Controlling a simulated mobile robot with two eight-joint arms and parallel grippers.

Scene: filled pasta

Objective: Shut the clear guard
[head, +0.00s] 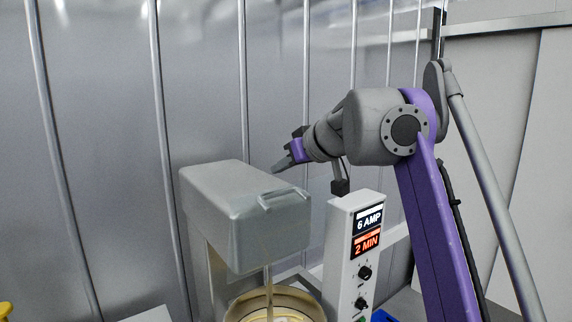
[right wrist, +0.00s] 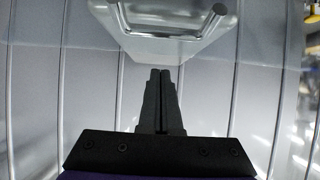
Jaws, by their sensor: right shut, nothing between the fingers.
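The mixer's grey head (head: 225,205) stands in the middle of the head view, over a round bowl (head: 235,306). A small bar handle (head: 280,199) shows at the head's upper front edge. The right wrist view shows a bar handle (right wrist: 172,33) close ahead of the fingers, on a pale, see-through-looking surface. The clear guard's outline is hard to make out; I cannot tell its exact angle. My right gripper (head: 277,168) is shut and empty, just above and behind the handle in the head view. Its fingertips (right wrist: 160,72) point toward the handle, apart from it. My left gripper is out of view.
A white control box (head: 340,250) with "6 AMP" and "2 MIN" labels and black knobs stands right of the mixer. My right arm reaches over behind it. A ribbed metal wall (head: 100,130) closes off the back. A yellow item (head: 5,309) shows at the left edge.

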